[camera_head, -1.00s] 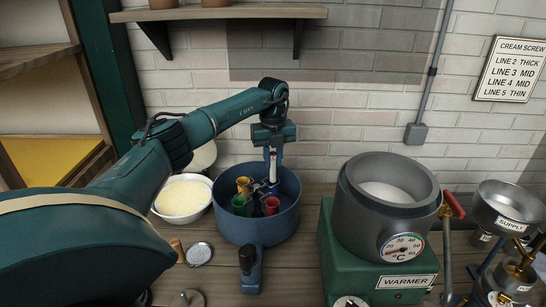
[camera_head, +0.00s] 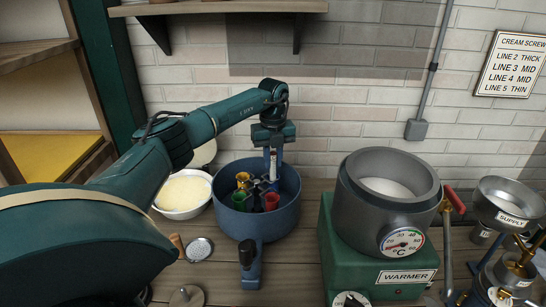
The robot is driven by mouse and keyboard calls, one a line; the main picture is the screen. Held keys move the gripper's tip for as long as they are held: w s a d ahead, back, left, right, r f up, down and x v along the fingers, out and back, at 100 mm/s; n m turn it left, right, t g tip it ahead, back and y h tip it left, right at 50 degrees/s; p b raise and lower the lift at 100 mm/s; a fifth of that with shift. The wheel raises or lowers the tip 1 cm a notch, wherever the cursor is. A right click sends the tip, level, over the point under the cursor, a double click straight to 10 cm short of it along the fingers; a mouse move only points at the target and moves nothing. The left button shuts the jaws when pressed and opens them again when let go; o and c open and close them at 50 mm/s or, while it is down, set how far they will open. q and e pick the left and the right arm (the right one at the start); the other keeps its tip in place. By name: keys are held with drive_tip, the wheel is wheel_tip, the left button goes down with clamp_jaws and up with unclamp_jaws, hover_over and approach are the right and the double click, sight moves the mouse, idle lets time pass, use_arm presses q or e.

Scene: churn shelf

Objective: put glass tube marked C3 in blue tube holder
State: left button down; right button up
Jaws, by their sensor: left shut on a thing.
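My left gripper (camera_head: 272,148) reaches over the round blue tub (camera_head: 272,229) and points down, shut on an upright pale glass tube (camera_head: 273,164). The tube's marking is too small to read. Its lower end is above or at the back right of the holder cluster in the tub; I cannot tell whether it has entered a holder. Yellow (camera_head: 242,179), green (camera_head: 239,200) and red (camera_head: 271,201) tube holders stand in the tub. The blue holder is not clearly distinguishable among the dark bluish parts there. My right gripper is not in view.
A bowl of pale cream (camera_head: 182,195) stands left of the tub. A grey pot on the green warmer (camera_head: 373,260) is close on the right, with the supply funnel (camera_head: 508,205) beyond. The tub's dark-tipped handle (camera_head: 248,258) points forward. A shelf (camera_head: 220,10) hangs above.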

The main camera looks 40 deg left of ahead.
sight(273, 168)
use_arm(q)
drive_tip(key=shift+f+b, duration=0.65)
drive_tip(key=shift+f, duration=1.15)
idle(0.5)
drive_tip(key=c, duration=1.2)
unclamp_jaws()
drive_tip(key=shift+o, duration=0.5)
drive_tip(key=shift+o, duration=1)
drive_tip(key=shift+r+p, duration=1.05)
drive_tip(key=shift+r, duration=3.6)
